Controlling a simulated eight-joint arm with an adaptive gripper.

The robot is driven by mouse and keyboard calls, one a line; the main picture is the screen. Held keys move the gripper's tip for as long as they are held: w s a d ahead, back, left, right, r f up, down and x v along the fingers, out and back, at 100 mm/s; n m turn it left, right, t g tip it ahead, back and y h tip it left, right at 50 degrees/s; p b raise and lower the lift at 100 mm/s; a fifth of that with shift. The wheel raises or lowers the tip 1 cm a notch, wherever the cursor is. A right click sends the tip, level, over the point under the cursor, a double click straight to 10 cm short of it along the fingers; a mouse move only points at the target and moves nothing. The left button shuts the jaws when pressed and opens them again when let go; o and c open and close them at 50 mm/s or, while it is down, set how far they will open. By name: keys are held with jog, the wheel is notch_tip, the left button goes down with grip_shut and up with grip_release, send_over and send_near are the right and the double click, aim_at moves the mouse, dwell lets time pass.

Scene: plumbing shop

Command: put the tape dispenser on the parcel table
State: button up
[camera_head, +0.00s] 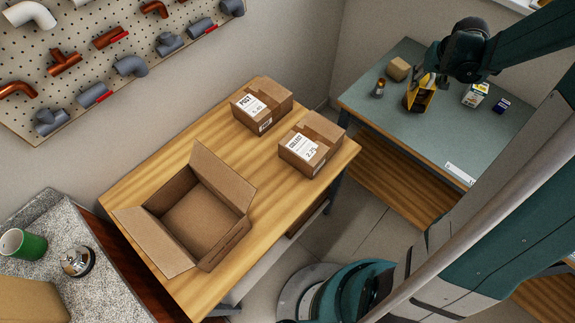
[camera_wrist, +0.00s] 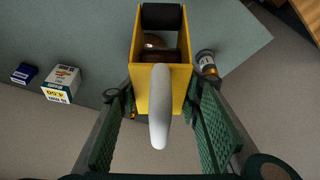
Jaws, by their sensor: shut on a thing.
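The tape dispenser (camera_head: 419,98) is a yellow box-like frame with a dark inside, over the grey-green bench at the back right. In the wrist view the yellow dispenser (camera_wrist: 143,93) has a pale grey handle (camera_wrist: 159,108) pointing toward my camera. My gripper (camera_head: 428,82) is shut on the dispenser from above, its green-padded fingers (camera_wrist: 158,120) on either side. I cannot tell whether the dispenser touches the bench. The parcel table (camera_head: 265,192) is the wooden table in the middle, left of the bench.
On the parcel table stand an open empty carton (camera_head: 200,215) and two closed parcels (camera_head: 262,104) (camera_head: 311,143), with bare wood between. The bench (camera_head: 400,118) also bears a small cardboard box (camera_head: 398,69), a small bottle (camera_head: 378,88), a white-yellow box (camera_head: 475,94) and a blue box (camera_head: 501,105).

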jog(key=s+a+f+n+y+b, duration=0.1)
jog(key=a+n+b, duration=0.15)
jog(key=a, duration=1.35)
jog(key=s+a+f+n+y+b, duration=0.15)
jog(key=a+n, duration=0.25)
jog(key=a, duration=1.2)
jog(key=s+a+n+b, duration=0.1)
jog(key=s+a+n, duration=0.1)
jog(key=s+a, duration=0.4)
jog(key=s+a+f+n+y, duration=0.1)
jog(key=s+a, duration=0.5)
jog(key=a, duration=0.6)
jog(key=s+a+f+n+g+y+b, duration=0.1)
jog(key=s+a+n, duration=0.2)
jog(key=s+a, duration=0.4)
jog(key=shift+a+f+b, duration=0.25)
jog(key=shift+a+b, duration=0.1)
jog(key=shift+a, duration=0.85)
jog(key=shift+f+b, duration=0.65)
jog(key=shift+f, duration=2.3)
jog(key=shift+f+b, duration=0.55)
jog(key=shift+f, duration=1.55)
